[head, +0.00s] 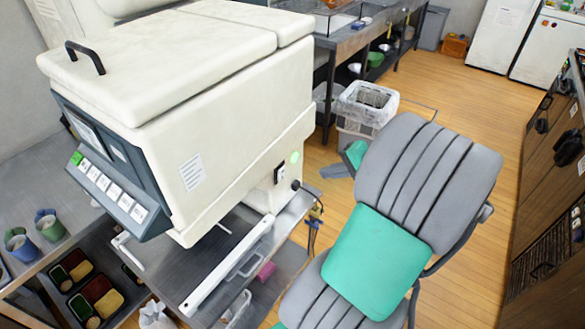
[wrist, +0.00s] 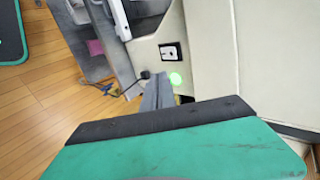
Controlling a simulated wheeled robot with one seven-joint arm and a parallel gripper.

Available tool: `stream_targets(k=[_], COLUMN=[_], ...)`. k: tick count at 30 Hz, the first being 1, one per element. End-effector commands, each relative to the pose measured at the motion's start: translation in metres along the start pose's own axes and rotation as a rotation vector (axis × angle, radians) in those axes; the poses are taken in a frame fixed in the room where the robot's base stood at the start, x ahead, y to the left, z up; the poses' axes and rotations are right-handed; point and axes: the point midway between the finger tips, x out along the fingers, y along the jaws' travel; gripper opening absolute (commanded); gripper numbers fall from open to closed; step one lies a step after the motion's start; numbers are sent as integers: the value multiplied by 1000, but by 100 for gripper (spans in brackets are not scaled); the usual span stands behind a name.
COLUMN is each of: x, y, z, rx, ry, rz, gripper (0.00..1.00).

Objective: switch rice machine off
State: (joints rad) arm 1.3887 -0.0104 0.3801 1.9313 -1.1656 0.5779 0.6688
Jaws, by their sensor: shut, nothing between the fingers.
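The rice machine (head: 220,110) is a large cream box on a metal stand, with a slanted panel of buttons at its left end. In the wrist view the switch (wrist: 170,52) and the glowing green light (wrist: 175,79) show clearly. Which way the switch is set is too small to tell. My gripper (head: 326,171) is shut and empty, apart from the machine's side. In the wrist view its grey fingers (wrist: 158,82) appear just below the switch.
A black plug and cable (wrist: 145,75) sit beside the switch. A bin with a clear liner (head: 366,105) stands behind my gripper. Dark cabinets (head: 545,170) line the right. The wooden floor between is open.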

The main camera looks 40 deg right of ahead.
Motion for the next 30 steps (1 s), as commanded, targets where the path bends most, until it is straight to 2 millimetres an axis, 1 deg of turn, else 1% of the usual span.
stream_targets(k=[6, 8, 10, 14, 23, 24, 25, 27, 30], x=[2, 6, 14, 39, 104, 108, 111, 118, 126], y=[0, 0, -1, -1, -1, -10, -14, -21, -27], z=[0, 1, 1, 2, 3, 2, 2, 2, 1], rx=[-3, -3, -3, -3, -5, -8, -9, -8, -7], ry=[-1, -2, -3, -7, -7, -4, -4, -3, -3], rz=[2, 2, 2, 3, 4, 4, 4, 3, 5], gripper=[0, 0, 0, 0, 0, 0, 0, 0, 0])
